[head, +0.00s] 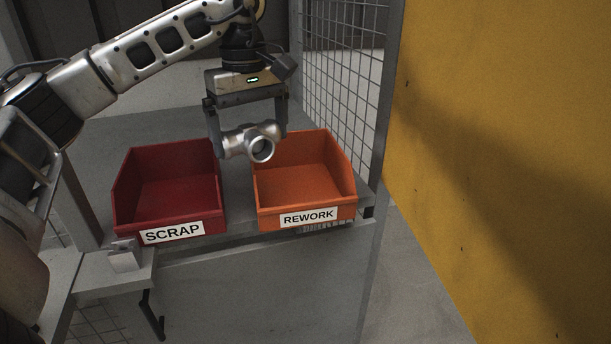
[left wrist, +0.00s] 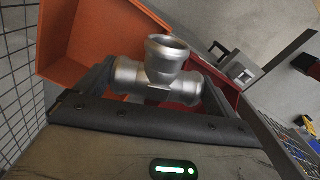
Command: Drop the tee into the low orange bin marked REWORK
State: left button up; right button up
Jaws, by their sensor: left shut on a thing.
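A silver metal tee (head: 250,142) is held between the two fingers of my left gripper (head: 248,138), which points down. The tee also shows in the left wrist view (left wrist: 160,75), with its branch opening facing up in that picture. In the head view the tee appears above the gap between the bins and over the left part of the orange REWORK bin (head: 308,216). The inside of this bin looks empty. It also shows in the left wrist view (left wrist: 95,35), at the upper left. My right gripper is not in view.
A red SCRAP bin (head: 172,232) stands left of the orange bin on a grey table (head: 110,130). It looks empty. A wire mesh fence (head: 345,60) rises behind and right of the orange bin. A yellow wall (head: 500,150) fills the right. A small grey block (head: 125,256) sits at front left.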

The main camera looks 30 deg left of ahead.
pick_arm(q)
jog(key=w+f, duration=0.4)
jog(key=w, duration=0.4)
send_near(297, 189)
jog(key=shift+s+f+b, duration=0.1)
jog(key=shift+b, duration=0.2)
notch_tip(297, 189, down, 3)
jog(key=shift+f, duration=0.15)
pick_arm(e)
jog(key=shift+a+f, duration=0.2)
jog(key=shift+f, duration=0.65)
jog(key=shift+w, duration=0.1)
pick_arm(q)
jog(key=shift+f, duration=0.35)
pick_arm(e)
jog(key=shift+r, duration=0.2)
pick_arm(q)
jog(key=shift+f, duration=0.2)
